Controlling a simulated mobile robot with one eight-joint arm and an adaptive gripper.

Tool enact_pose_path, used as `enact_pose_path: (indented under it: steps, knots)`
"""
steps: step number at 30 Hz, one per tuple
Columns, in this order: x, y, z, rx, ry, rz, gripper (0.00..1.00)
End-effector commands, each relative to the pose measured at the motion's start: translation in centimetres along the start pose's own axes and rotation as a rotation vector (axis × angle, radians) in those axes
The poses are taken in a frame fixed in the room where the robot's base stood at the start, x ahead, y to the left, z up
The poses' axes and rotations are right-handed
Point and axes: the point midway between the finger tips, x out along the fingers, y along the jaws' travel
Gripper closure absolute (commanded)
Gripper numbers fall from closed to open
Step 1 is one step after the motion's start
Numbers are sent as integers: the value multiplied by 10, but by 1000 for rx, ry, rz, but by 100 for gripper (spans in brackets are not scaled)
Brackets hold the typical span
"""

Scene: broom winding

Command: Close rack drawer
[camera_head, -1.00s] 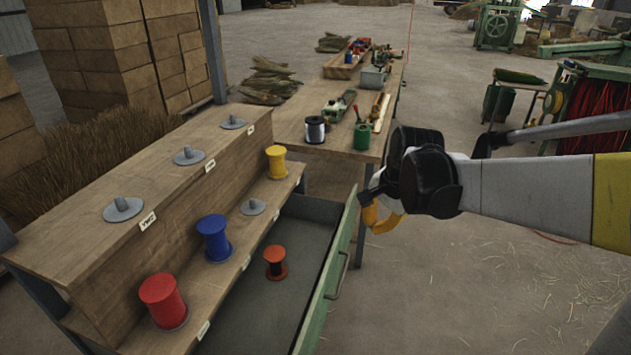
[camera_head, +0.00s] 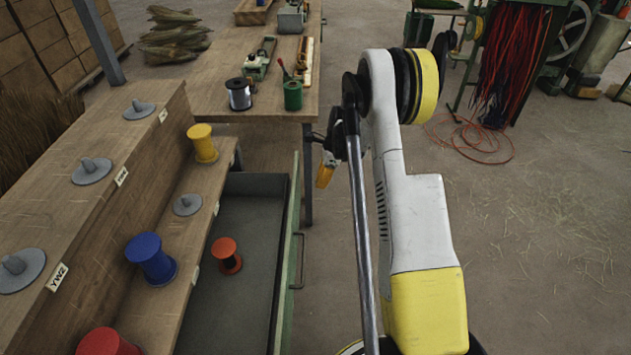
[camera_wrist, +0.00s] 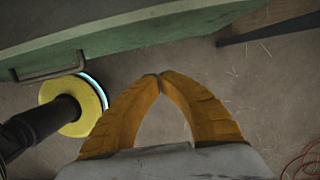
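The rack drawer (camera_head: 237,262) is pulled out at the right side of the wooden rack (camera_head: 179,230). Its green front panel (camera_head: 289,255) has a metal handle (camera_head: 298,262). An orange-red spool (camera_head: 226,256) stands inside on the grey bottom. My gripper (camera_head: 325,177) is beyond the handle, to the right of the drawer front and apart from it. In the wrist view the yellow fingers (camera_wrist: 160,76) meet at their tips with nothing between them. The green panel (camera_wrist: 120,38) and its handle (camera_wrist: 48,70) are beyond them, at upper left.
Blue (camera_head: 151,258), yellow (camera_head: 202,144) and red (camera_head: 106,343) spools stand on the rack's lower step. The floor on the right is mostly clear.

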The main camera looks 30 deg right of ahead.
Motion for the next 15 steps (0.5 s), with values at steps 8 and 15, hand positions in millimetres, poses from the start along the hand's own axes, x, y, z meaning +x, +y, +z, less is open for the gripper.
enact_pose_path:
  steps: [8,15]
  knots:
    - [65,-1,0,-2,0,-1,100]
    - [80,0,27,-4,0,-1,100]
